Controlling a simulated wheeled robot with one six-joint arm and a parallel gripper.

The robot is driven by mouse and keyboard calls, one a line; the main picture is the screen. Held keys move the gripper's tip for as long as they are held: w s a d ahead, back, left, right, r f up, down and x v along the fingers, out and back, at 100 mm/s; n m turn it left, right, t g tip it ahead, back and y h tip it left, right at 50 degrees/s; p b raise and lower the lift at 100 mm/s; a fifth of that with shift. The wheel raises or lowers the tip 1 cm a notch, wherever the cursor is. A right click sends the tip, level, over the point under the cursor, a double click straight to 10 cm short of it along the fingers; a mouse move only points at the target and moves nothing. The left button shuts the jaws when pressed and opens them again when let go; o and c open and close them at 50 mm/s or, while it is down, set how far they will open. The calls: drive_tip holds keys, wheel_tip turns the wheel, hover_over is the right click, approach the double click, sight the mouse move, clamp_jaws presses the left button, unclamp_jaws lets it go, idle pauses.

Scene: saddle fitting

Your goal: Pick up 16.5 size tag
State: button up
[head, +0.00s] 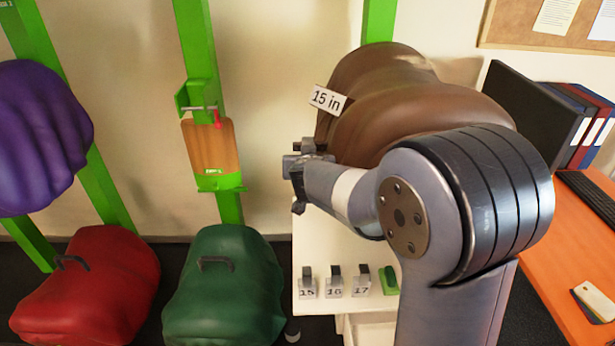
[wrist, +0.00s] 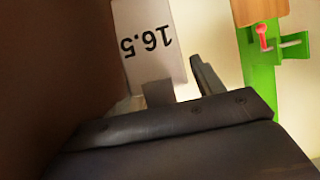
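A white size tag printed 16.5 (wrist: 150,45) shows upside down in the wrist view, just beyond my gripper's dark body. A grey block (wrist: 158,93) lies at the tag's near edge, and one finger of my gripper (wrist: 207,76) stands to its right with a pale gap between. I cannot tell whether the block is part of the tag or whether the gripper grips it. In the head view my gripper (head: 301,175) is raised left of the brown saddle (head: 425,110).
Tags 15 (head: 307,289), 16 (head: 334,289) and 17 (head: 361,288) stand on a white surface (head: 325,250), beside a green piece (head: 388,281). A green post with a wooden plate (head: 210,147) is left of my gripper.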

drive_tip(key=c, duration=0.8)
drive_tip(key=shift+r, duration=0.1)
drive_tip(key=shift+s+r+p, duration=0.1)
drive_tip(key=shift+r+p, duration=0.6)
drive_tip(key=s, duration=0.8)
wheel_tip(320, 180, up, 14)
drive_tip(key=p, duration=1)
drive_tip(key=shift+f, duration=0.25)
